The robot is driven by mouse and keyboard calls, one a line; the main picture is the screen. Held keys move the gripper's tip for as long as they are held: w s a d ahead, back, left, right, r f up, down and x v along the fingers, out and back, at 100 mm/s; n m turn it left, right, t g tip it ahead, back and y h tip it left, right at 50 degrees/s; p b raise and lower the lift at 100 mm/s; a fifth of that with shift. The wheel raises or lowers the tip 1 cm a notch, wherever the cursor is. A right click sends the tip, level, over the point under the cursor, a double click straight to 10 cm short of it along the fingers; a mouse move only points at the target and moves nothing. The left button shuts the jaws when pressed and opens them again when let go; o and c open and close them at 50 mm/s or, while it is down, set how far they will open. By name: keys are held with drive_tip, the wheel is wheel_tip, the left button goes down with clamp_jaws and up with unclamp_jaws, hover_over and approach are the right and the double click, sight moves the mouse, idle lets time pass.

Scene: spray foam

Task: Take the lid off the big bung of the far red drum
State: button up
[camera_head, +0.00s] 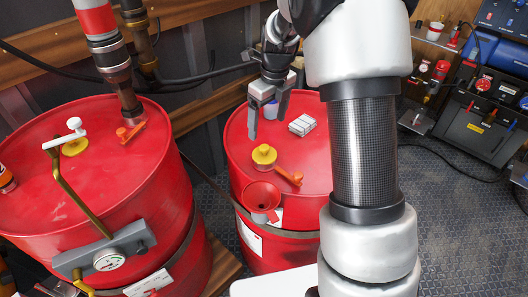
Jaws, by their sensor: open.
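The far red drum (236,146) stands in the middle of the head view, behind and right of the near drum. A yellow lid (264,156) sits on its top, towards the front; the bung under it is hidden. My gripper (268,127) is open above the drum top, pointing down, its fingers apart. It appears above and slightly behind the yellow lid, with nothing held. I cannot tell the exact gap between fingertips and lid.
The near drum (100,195) carries pipes and a gauge (108,260). Shelves (428,80) stand right.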

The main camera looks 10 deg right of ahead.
sight(265, 147)
drive_tip(key=f, duration=0.5)
drive_tip(key=shift+w+a+f, duration=0.2)
drive_tip(key=shift+w+f, duration=0.05)
drive_tip(key=shift+f, duration=0.15)
drive_tip(key=f, duration=0.5)
drive_tip(key=shift+a, duration=0.2)
drive_tip(key=c, duration=1.1)
